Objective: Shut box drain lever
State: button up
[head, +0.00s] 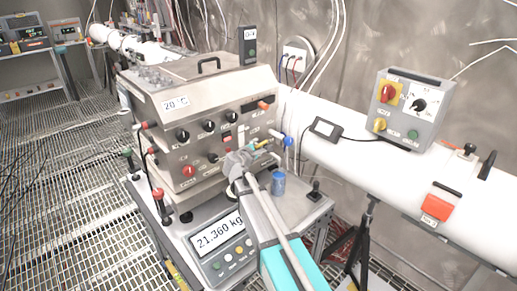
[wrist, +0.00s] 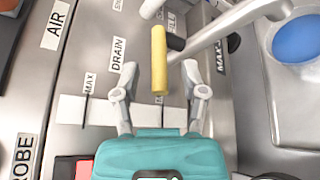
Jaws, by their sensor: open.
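The box (head: 205,115) is a steel cabinet with knobs on its front and a handle on top. In the wrist view, a yellow lever handle (wrist: 159,50) stands near the DRAIN label (wrist: 118,54) on the box panel. I take it for the drain lever; it shows small in the head view (head: 263,143), just past my gripper. My gripper (wrist: 159,72) is open, with one finger on each side of the yellow handle's lower end. A gap shows on both sides, and I cannot tell the depth between them. In the head view my gripper (head: 240,160) is close to the box's lower right front.
A metal pipe (wrist: 228,27) runs beside the handle to the upper right. A blue cup (head: 278,183) stands on the bench right of my gripper; its round top shows in the wrist view (wrist: 297,40). An orange lever (head: 263,104) sits higher on the box.

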jog(key=shift+w+d+f, duration=0.15)
jog(key=shift+w+d, duration=0.15)
jog(key=shift+w, duration=0.25)
grip_shut()
